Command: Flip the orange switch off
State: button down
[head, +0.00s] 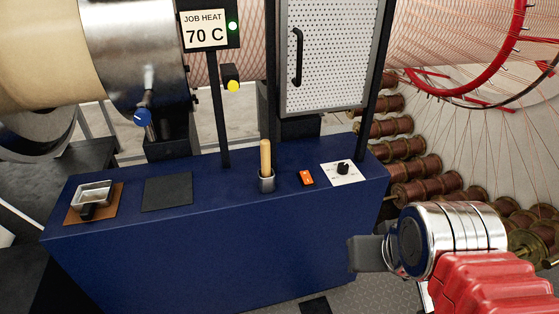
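The orange switch (306,178) is a small rocker in a dark frame on top of the blue cabinet (215,218). It sits between a metal cup with a wooden handle and a white dial plate. Its rocker position is too small to tell. My gripper (362,254) is at the lower right, in front of the cabinet's right end, below and to the right of the switch and apart from it. Only a dark grey finger part shows, pointing left, so its opening cannot be made out. My silver and red arm comes in from the lower right.
The metal cup (267,183) with an upright wooden handle (265,157) stands left of the switch. The dial plate (343,173) with a black knob is right. A black pad (167,192) and metal tray (92,194) lie left. Spools (418,168) and a mesh door (325,55) stand behind.

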aim_at(306, 178)
jog(key=u, duration=0.55)
jog(key=i, duration=0.95)
jog(key=u, duration=0.55)
